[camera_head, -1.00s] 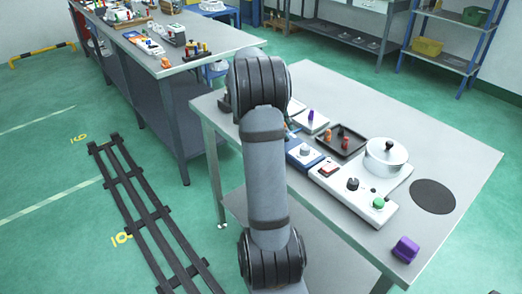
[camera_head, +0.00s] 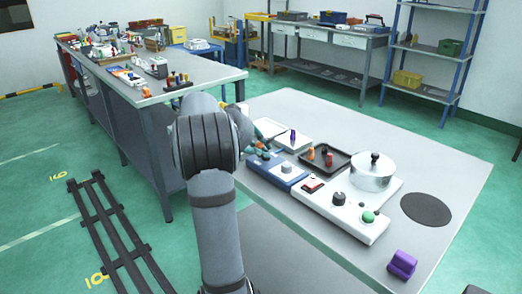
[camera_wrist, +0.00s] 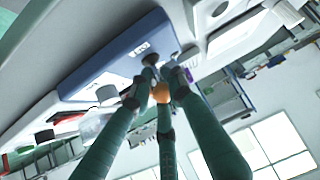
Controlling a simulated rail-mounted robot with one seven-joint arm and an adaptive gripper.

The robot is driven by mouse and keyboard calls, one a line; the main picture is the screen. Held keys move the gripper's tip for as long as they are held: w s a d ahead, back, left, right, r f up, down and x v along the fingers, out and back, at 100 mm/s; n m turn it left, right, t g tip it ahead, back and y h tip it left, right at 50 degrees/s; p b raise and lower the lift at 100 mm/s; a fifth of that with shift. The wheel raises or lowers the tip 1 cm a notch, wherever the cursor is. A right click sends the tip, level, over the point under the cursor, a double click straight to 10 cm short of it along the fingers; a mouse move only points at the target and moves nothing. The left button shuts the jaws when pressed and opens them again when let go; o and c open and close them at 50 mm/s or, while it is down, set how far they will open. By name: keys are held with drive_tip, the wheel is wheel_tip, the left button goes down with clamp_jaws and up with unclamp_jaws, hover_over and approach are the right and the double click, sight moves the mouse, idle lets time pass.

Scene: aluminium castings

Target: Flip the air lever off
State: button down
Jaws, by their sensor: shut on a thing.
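The blue control box (camera_head: 276,174) sits on the near table, with a grey knob on top. It also shows in the wrist view (camera_wrist: 118,55), with a small label near its end. The air lever (camera_wrist: 160,92) shows there as a short stem with an orange end beside the label. My gripper (camera_wrist: 158,86), with long green fingers, is shut around the lever; the fingertips hide part of it.
A white panel (camera_head: 349,219) with a red switch, black knob and green button adjoins the box. A lidded pot (camera_head: 372,175) stands behind it. A dark tray (camera_head: 335,165) with orange pegs lies behind the box. A purple block (camera_head: 402,264) is at the near right.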

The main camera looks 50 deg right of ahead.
drive_tip(key=shift+w+a+r, duration=0.1)
drive_tip(key=shift+w+a, duration=0.15)
drive_tip(key=shift+w, duration=0.15)
drive_tip(key=c, duration=1.8)
unclamp_jaws()
drive_tip(key=shift+a, duration=0.15)
drive_tip(key=shift+o, duration=0.9)
drive_tip(key=shift+s, duration=0.15)
drive_tip(key=v, duration=1.1)
drive_tip(key=shift+a+r, duration=0.25)
drive_tip(key=shift+r, duration=0.05)
drive_tip(key=shift+s, duration=0.1)
